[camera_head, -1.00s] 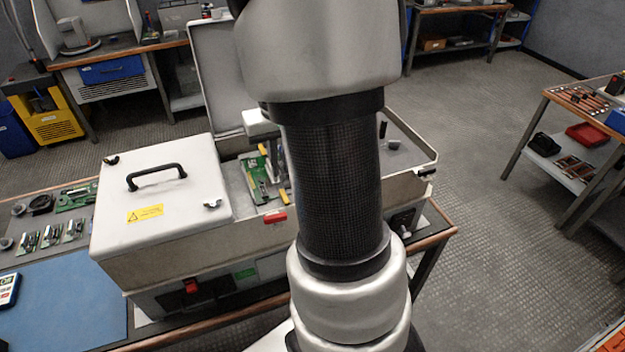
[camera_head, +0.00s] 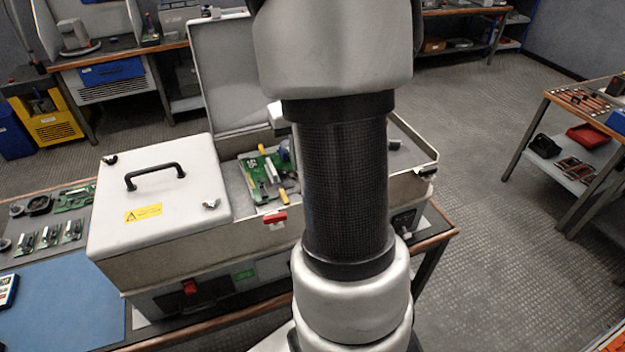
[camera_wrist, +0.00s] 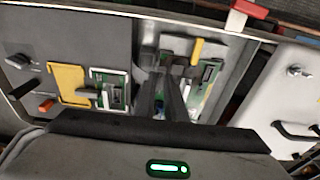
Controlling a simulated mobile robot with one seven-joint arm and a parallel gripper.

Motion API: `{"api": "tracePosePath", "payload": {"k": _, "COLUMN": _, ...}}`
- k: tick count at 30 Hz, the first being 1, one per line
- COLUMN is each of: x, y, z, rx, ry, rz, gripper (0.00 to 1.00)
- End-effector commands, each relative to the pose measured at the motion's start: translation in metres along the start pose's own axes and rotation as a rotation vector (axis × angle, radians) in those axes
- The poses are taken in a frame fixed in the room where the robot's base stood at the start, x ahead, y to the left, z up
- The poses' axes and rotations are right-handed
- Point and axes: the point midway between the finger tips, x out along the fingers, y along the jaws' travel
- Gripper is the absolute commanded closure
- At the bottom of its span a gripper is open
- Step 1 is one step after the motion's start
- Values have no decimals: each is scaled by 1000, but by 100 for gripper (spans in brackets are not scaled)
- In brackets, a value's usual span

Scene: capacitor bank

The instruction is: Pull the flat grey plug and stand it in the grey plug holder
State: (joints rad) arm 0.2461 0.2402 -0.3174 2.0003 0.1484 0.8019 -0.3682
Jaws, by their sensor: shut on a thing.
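In the wrist view my gripper (camera_wrist: 170,92) reaches down over the open section of the case, its two dark fingers close together. It is shut on a small grey piece, which I take to be the flat grey plug (camera_wrist: 178,62); the fingers hide most of it. Green circuit boards show around it, and the main board (camera_head: 262,178) shows in the head view. In the head view my arm hides the gripper. I cannot tell for sure which grey part on the deck is the plug holder.
A yellow bracket (camera_wrist: 68,84), a white-framed board (camera_wrist: 111,89) and a small orange part (camera_wrist: 46,105) sit on the grey deck. The closed white lid with a black handle (camera_head: 154,173) stands beside the opening. A red latch (camera_head: 275,217) is on the front rim.

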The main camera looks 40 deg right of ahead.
Motion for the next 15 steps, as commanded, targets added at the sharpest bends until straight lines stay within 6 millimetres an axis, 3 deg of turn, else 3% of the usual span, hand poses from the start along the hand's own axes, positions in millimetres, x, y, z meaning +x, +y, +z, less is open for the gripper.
{"api": "tracePosePath", "payload": {"k": 15, "x": 0, "y": 26, "z": 0, "rx": 2, "ry": 0, "rz": 0, "gripper": 100}}
